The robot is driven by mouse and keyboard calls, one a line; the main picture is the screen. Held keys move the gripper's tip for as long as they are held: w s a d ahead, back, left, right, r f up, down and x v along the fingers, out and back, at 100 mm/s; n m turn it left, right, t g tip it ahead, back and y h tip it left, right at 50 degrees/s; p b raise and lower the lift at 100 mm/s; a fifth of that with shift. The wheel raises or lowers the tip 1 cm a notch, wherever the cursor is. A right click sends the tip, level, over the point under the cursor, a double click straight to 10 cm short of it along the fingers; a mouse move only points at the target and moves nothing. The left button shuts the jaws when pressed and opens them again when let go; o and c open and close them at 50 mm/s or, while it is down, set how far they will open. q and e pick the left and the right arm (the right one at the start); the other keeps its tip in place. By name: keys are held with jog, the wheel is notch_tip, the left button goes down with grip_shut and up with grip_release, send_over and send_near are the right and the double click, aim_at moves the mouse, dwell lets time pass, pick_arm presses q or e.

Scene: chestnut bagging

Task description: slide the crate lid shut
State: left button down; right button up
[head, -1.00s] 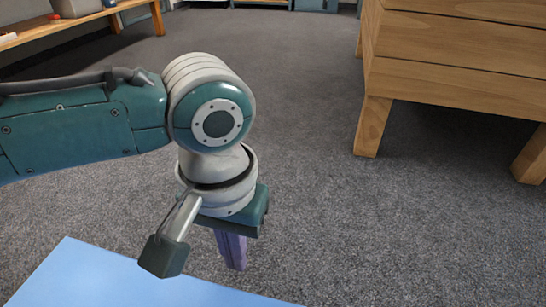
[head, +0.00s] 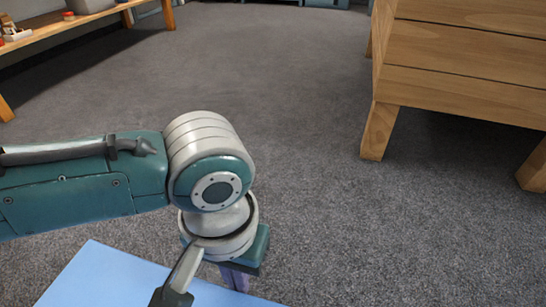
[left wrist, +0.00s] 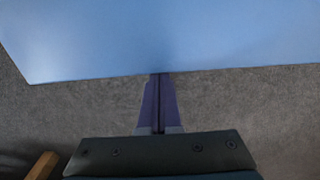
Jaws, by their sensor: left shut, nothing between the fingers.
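No crate lid can be made out for certain in either view. A large wooden plank-sided box (head: 455,50) on short legs stands at the right in the head view; its top is outside the picture. My left gripper (head: 236,280) points down over the floor beside a flat light-blue panel (head: 95,275), well left of the box. In the left wrist view my left gripper (left wrist: 158,80) has its purple fingers together and empty, with their tips at the edge of the blue panel (left wrist: 150,40). Whether they touch it cannot be told. My right gripper is not in view.
A wooden bench (head: 90,25) with small things on it stands at the far left. A piece of wood (left wrist: 42,165) shows at the lower left of the left wrist view. The grey carpet (head: 290,120) between bench and box is clear.

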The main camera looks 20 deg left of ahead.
aim_at(224, 305)
pick_arm(q)
jog(key=s+p, duration=0.1)
jog(key=p, duration=0.1)
jog(key=s+r+p, duration=0.1)
jog(key=s+p, duration=0.1)
jog(key=p, duration=0.1)
jog(key=shift+s+a, duration=0.1)
jog(key=shift+s, duration=0.2)
jog(key=s+p, duration=0.5)
jog(key=s, duration=0.1)
jog(key=shift+s+a+p, duration=0.15)
jog(key=shift+s+p, duration=0.05)
jog(key=shift+p, duration=0.2)
jog(key=s+p, duration=0.1)
jog(key=s, duration=0.4)
jog(key=s+p, duration=0.2)
jog(key=s, duration=0.3)
jog(key=s+f+p, duration=0.1)
jog(key=s, duration=0.4)
jog(key=shift+a+p, duration=0.25)
jog(key=shift+p, duration=0.05)
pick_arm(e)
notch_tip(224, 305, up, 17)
pick_arm(q)
jog(key=shift+w, duration=0.1)
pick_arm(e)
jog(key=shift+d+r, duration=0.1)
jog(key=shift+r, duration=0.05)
